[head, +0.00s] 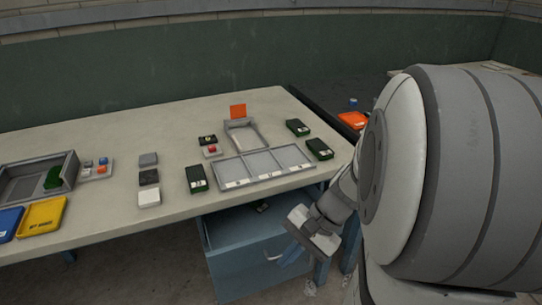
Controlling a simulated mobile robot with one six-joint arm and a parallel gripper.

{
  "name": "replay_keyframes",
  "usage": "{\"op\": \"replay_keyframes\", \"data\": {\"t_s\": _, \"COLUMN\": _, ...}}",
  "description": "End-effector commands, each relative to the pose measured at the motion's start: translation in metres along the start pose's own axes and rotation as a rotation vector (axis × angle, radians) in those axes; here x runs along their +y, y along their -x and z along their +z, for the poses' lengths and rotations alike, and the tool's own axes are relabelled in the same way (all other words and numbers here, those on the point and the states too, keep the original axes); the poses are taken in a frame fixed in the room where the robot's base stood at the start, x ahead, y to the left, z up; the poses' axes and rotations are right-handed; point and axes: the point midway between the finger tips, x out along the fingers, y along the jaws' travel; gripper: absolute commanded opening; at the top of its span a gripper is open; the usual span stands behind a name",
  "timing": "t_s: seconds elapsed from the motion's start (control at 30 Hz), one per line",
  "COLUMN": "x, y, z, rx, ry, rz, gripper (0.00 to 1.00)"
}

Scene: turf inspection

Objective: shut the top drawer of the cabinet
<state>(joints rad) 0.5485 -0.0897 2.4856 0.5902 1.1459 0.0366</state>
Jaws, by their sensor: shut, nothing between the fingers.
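The blue cabinet (243,272) stands under the front edge of the table. Its top drawer (262,229) is pulled out, and I see down into its open interior, where a small dark object (263,207) lies near the back. A pale curved handle shows on the drawer front beside my gripper. My gripper (284,256) is shut and empty, pointing down and left at the drawer's right side. I cannot tell whether the fingers touch the drawer. My grey arm hides the area to the right of the cabinet.
The table (110,200) above holds a three-part tray (262,166), several dark green boxes (197,179), a grey bin (40,177), a yellow tray (42,217) and a blue tray (10,223). An orange item (352,120) lies past the table's right end. The floor at front left is clear.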

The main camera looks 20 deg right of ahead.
Motion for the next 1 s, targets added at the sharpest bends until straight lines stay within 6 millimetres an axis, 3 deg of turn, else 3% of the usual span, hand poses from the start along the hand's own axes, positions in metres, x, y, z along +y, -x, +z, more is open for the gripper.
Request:
{"op": "replay_keyframes", "data": {"t_s": 0.03, "x": 0.011, "y": -0.017, "z": -0.022, "rx": -0.047, "ry": -0.128, "rz": -0.089, "gripper": 0.0}}
{"op": "replay_keyframes", "data": {"t_s": 0.1, "x": 0.017, "y": -0.024, "z": -0.045, "rx": -0.107, "ry": -0.287, "rz": -0.228, "gripper": 0.0}}
{"op": "replay_keyframes", "data": {"t_s": 0.23, "x": 0.033, "y": -0.026, "z": -0.095, "rx": -0.201, "ry": -0.565, "rz": -0.513, "gripper": 0.0}}
{"op": "replay_keyframes", "data": {"t_s": 0.33, "x": 0.056, "y": -0.021, "z": -0.14, "rx": -0.255, "ry": -0.76, "rz": -0.756, "gripper": 0.0}}
{"op": "replay_keyframes", "data": {"t_s": 0.5, "x": 0.119, "y": -0.004, "z": -0.211, "rx": -0.302, "ry": -1.021, "rz": -1.173, "gripper": 0.0}}
{"op": "replay_keyframes", "data": {"t_s": 0.6, "x": 0.159, "y": 0.005, "z": -0.239, "rx": -0.305, "ry": -1.122, "rz": -1.374, "gripper": 0.0}}
{"op": "replay_keyframes", "data": {"t_s": 0.7, "x": 0.19, "y": 0.011, "z": -0.256, "rx": -0.3, "ry": -1.184, "rz": -1.517, "gripper": 0.0}}
{"op": "replay_keyframes", "data": {"t_s": 0.8, "x": 0.209, "y": 0.016, "z": -0.264, "rx": -0.293, "ry": -1.216, "rz": -1.602, "gripper": 0.0}}
{"op": "replay_keyframes", "data": {"t_s": 1.0, "x": 0.206, "y": 0.018, "z": -0.274, "rx": -0.29, "ry": -1.226, "rz": -1.633, "gripper": 0.0}}
